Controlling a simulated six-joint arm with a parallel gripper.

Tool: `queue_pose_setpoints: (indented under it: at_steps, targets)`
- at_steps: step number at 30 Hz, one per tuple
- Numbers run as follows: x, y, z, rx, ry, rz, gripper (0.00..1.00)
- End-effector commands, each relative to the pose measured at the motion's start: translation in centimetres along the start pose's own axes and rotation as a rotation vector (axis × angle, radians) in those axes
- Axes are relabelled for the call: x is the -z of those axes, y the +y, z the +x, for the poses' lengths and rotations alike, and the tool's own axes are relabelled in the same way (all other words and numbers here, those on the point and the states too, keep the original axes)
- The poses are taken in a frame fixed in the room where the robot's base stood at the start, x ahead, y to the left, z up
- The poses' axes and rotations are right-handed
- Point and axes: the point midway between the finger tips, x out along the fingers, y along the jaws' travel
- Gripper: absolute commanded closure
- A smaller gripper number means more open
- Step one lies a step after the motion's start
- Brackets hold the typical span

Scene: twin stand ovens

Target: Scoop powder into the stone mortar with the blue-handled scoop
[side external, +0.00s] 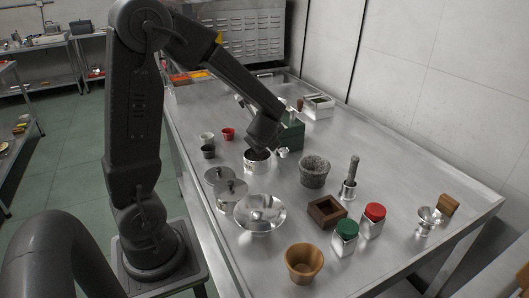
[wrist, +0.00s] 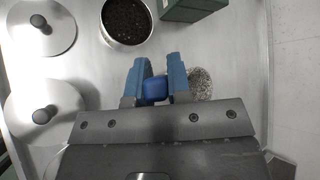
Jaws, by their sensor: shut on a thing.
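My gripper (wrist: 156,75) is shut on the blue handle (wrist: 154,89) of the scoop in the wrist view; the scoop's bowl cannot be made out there. In the side external view my gripper (side external: 264,143) is low, close above a pale round pot (side external: 256,166) of dark powder. The pot (wrist: 126,40) also shows in the wrist view, up and left of the fingers, nearly full. The grey speckled stone mortar (side external: 315,173) stands upright to the right of the pot. In the wrist view it (wrist: 201,82) is partly hidden behind the right finger.
A green box (side external: 291,137) stands just behind the pot. Two metal lids (side external: 231,192) and a shiny wide bowl (side external: 261,212) lie in front. A pestle (side external: 352,172) stands in a metal cup beside the mortar. A brown square box (side external: 327,211) and two capped jars (side external: 345,236) are nearer.

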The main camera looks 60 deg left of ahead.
Motion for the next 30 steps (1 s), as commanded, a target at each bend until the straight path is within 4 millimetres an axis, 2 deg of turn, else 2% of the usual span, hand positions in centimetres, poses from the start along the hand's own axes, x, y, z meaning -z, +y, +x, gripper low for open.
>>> queue_pose_setpoints:
  at_steps: [6, 15, 23, 30]
  targets:
    - [-2.7, -2.7, -2.7, 0.003, 0.000, -0.006, 1.00]
    - [-7.3, -1.3, 1.4, -0.054, 0.002, 0.037, 1.00]
    - [-11.6, 0.1, 4.1, -0.076, -0.003, 0.067, 1.00]
    - [-9.9, 1.6, 5.7, -0.074, 0.004, 0.078, 1.00]
